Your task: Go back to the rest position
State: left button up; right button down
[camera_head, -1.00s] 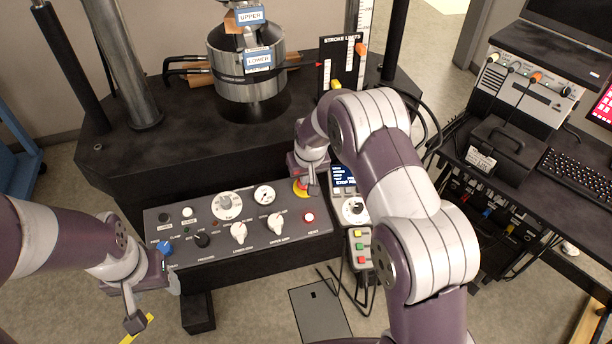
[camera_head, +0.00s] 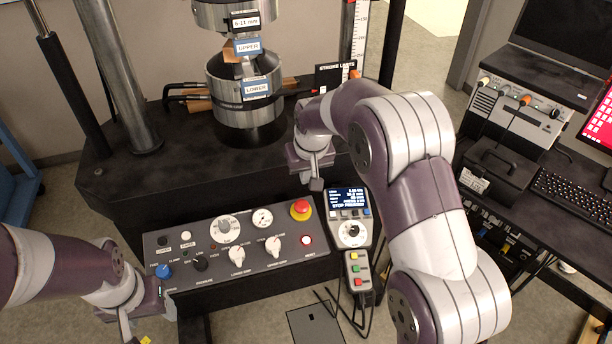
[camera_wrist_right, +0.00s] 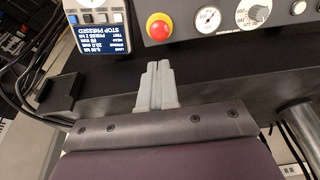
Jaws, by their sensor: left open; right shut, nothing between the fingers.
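My right gripper (camera_head: 316,178) is above the back edge of the control panel (camera_head: 215,285), apart from it. Its fingers are closed together with nothing between them, as the right wrist view (camera_wrist_right: 157,88) shows. The red emergency stop button (camera_head: 301,208) on its yellow base is uncovered; it also shows in the right wrist view (camera_wrist_right: 159,27). The handset screen (camera_head: 348,200) shows text; in the right wrist view (camera_wrist_right: 99,36) it reads STOP PRESSED. My left gripper (camera_head: 135,335) is at the lower left, beside the panel's left end; its fingers are partly cut off by the frame.
The test machine's grips (camera_head: 246,95) and steel column (camera_head: 118,80) stand behind the panel. The stroke limits plate (camera_head: 328,78) is behind my right arm. A desk with a black case (camera_head: 497,165) and keyboard (camera_head: 575,197) is at the right.

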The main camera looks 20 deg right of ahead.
jog(key=shift+w, duration=0.1)
dwell(0.3)
jog(key=s+d+f+g, duration=0.1)
jog(key=s, duration=1)
jog(key=s+d+f+g, duration=0.1)
jog(key=s, duration=1.1)
jog(key=shift+s+f, duration=0.2)
jog(key=shift+f, duration=0.05)
jog(key=shift+s, duration=0.1)
